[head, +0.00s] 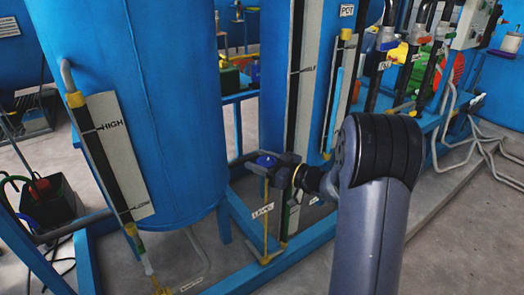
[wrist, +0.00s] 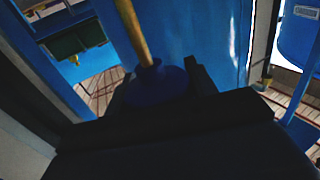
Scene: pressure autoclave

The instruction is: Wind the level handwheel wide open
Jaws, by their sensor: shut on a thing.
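The level handwheel is a small blue wheel (head: 266,161) on a thin yellow pipe, above a tag reading LEVEL (head: 263,211). My gripper (head: 272,167) reaches it from the right and is shut on it. In the wrist view the blue wheel (wrist: 155,82) sits between the dark fingers (wrist: 158,90), with the yellow pipe (wrist: 133,30) running up the picture from its hub. The dark gripper body hides the lower part of that view. I cannot tell how far the wheel is turned.
A big blue tank (head: 140,90) with a HIGH gauge stands at the left. Another blue tank (head: 277,70) rises behind the wheel. A blue frame rail (head: 310,240) runs below. Grey pipes (head: 480,140) lie at the right; open floor (head: 460,240) is at lower right.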

